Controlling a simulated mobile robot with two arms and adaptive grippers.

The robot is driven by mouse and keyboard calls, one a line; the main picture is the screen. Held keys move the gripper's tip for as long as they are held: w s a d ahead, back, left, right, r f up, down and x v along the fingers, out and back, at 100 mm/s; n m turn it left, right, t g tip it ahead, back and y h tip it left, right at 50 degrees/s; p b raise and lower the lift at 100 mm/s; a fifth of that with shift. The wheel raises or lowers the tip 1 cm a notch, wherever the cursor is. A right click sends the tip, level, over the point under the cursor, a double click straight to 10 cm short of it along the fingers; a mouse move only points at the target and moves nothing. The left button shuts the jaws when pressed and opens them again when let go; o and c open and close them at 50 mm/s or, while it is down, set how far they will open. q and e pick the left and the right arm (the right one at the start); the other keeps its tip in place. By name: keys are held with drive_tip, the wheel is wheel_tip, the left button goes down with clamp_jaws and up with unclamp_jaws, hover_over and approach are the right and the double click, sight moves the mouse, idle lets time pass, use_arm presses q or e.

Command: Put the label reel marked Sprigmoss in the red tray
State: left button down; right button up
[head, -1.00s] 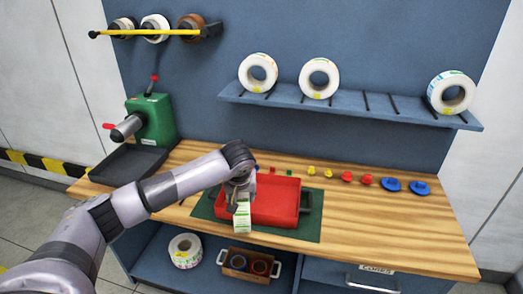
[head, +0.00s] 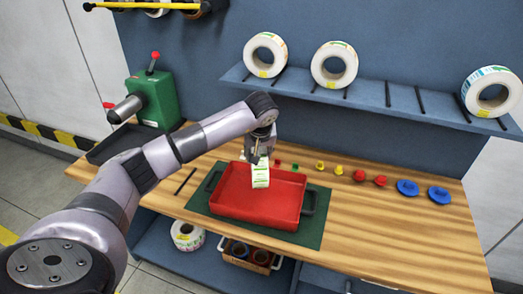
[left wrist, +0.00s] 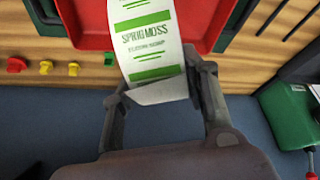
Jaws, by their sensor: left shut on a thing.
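The label reel marked Sprigmoss (head: 260,175) is white with green print, and its face reads "SPRIG MOSS" in the left wrist view (left wrist: 148,40). My left gripper (head: 262,150) is shut on the reel, with a finger at each side of it in the left wrist view (left wrist: 165,82). The reel hangs over the back part of the red tray (head: 235,205). The tray is otherwise empty where I can see its floor; it also shows behind the reel in the left wrist view (left wrist: 204,28). I cannot tell whether the reel touches the tray. My right gripper is not in view.
The tray stands on a green mat (head: 312,238) on the wooden bench. Coloured knobs (head: 359,176) line the bench to the right. A green machine (head: 155,97) stands at left. Several reels sit on the blue shelf (head: 376,100). Another reel (head: 187,237) lies below the bench.

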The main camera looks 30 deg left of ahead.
use_arm(q)
drive_tip(key=shift+w+f+b, duration=0.2)
drive_tip(key=shift+f+b, duration=0.2)
drive_tip(key=shift+f, duration=0.55)
drive_tip(key=shift+w+f+b, duration=0.2)
drive_tip(key=shift+f+b, duration=0.45)
drive_tip(key=shift+f, duration=0.9)
drive_tip(key=shift+s+f+b, duration=0.1)
drive_tip(key=shift+f+b, duration=0.55)
drive_tip(key=shift+f, duration=0.05)
drive_tip(key=shift+f+b, duration=0.75)
drive_tip(key=shift+f, duration=0.45)
drive_tip(key=c, duration=0.8)
unclamp_jaws()
drive_tip(key=shift+c, duration=0.2)
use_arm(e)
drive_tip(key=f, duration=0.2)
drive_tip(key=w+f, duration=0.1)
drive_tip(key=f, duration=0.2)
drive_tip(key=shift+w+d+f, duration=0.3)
